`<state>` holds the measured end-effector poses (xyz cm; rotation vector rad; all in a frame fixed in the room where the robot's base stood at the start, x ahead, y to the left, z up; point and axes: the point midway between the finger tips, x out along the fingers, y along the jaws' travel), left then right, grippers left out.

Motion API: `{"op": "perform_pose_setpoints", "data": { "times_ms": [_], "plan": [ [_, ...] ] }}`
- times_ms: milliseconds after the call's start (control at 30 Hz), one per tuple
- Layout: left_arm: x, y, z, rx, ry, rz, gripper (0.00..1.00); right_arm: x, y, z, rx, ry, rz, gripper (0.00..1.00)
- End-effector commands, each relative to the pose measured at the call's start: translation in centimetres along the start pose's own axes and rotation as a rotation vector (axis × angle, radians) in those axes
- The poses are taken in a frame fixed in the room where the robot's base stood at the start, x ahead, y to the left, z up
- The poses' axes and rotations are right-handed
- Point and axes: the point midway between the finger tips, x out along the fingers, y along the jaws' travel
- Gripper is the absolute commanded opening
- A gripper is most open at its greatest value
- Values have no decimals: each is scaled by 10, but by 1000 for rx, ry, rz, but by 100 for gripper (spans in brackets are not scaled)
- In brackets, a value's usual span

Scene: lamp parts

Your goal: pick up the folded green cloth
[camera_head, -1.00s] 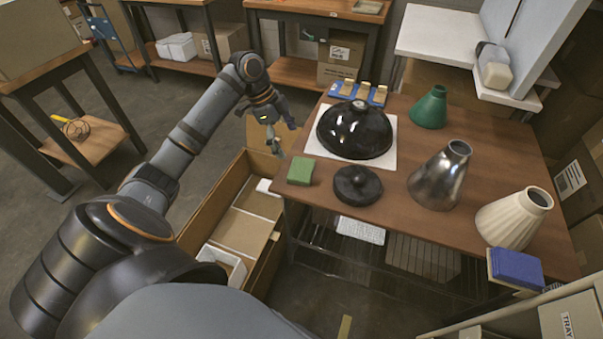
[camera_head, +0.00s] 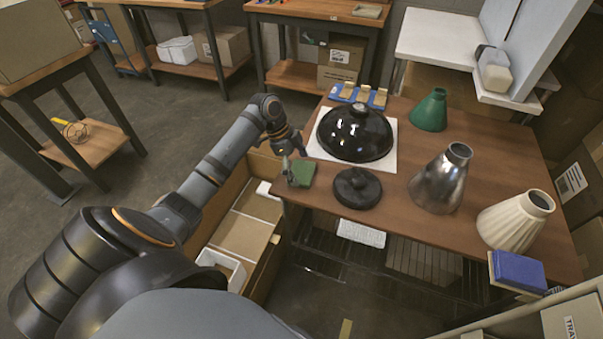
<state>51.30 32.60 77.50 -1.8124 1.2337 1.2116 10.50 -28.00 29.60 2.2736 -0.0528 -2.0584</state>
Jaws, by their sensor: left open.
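The folded green cloth (camera_head: 303,174) lies flat near the left edge of the brown table, beside the black lamp parts. My left gripper (camera_head: 289,172) is at the cloth's left side, its fingers pointing down and overlapping the cloth's left edge in the picture. It is open, and I cannot tell whether a finger touches the cloth. The gripper hides part of the cloth's left and far side. My right gripper is not in view.
A glossy black dome (camera_head: 355,132) on a white sheet and a black disc (camera_head: 357,187) stand right of the cloth. Green (camera_head: 430,112), metal (camera_head: 440,180) and cream (camera_head: 514,221) shades stand further right. An open cardboard box (camera_head: 243,227) is below the table's left edge.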

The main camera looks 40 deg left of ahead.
Motion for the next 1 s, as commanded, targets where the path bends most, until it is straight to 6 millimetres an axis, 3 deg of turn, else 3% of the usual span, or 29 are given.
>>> {"op": "perform_pose_setpoints", "data": {
  "times_ms": [33, 300, 667, 800, 1000],
  "plan": [
    [0, 0, 0, 0, 0, 0, 100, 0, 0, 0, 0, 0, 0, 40],
    [0, 0, 0, 0, 0, 0, 67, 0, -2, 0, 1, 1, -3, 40],
    [-11, -1, -4, 1, 0, -2, 67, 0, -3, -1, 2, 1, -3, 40],
    [-35, -3, -12, 1, -1, -5, 67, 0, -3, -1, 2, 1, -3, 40],
    [-95, -35, -4, -2, 3, -7, 67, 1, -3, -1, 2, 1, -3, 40]
  ]
}}
